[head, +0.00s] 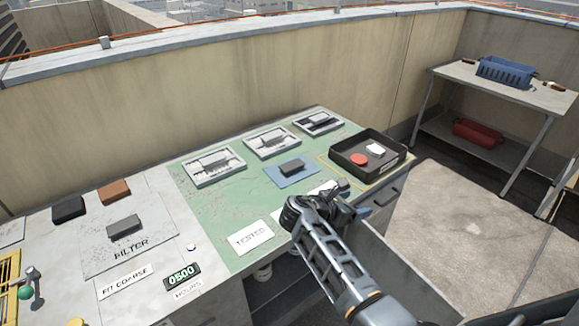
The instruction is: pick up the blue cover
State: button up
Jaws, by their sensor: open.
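A flat blue cover (278,179) lies on the green part of the bench, left of the black tray. A dark grey block (292,166), perhaps its handle, sits on top of it. My gripper (350,196) is at the front right edge of the bench, in front of and to the right of the blue cover, and apart from it. It is open; its fingers are small and partly hidden by the wrist. I see nothing held in it.
Several pale framed units (214,168) with grey blocks line the back of the green area. A black tray (345,165) holds a red disc and a white piece. A "TESTED" card (250,237) lies near the front edge. A wall (200,105) stands behind.

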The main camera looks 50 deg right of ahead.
aim_at(288, 172)
jog(key=i, duration=0.95)
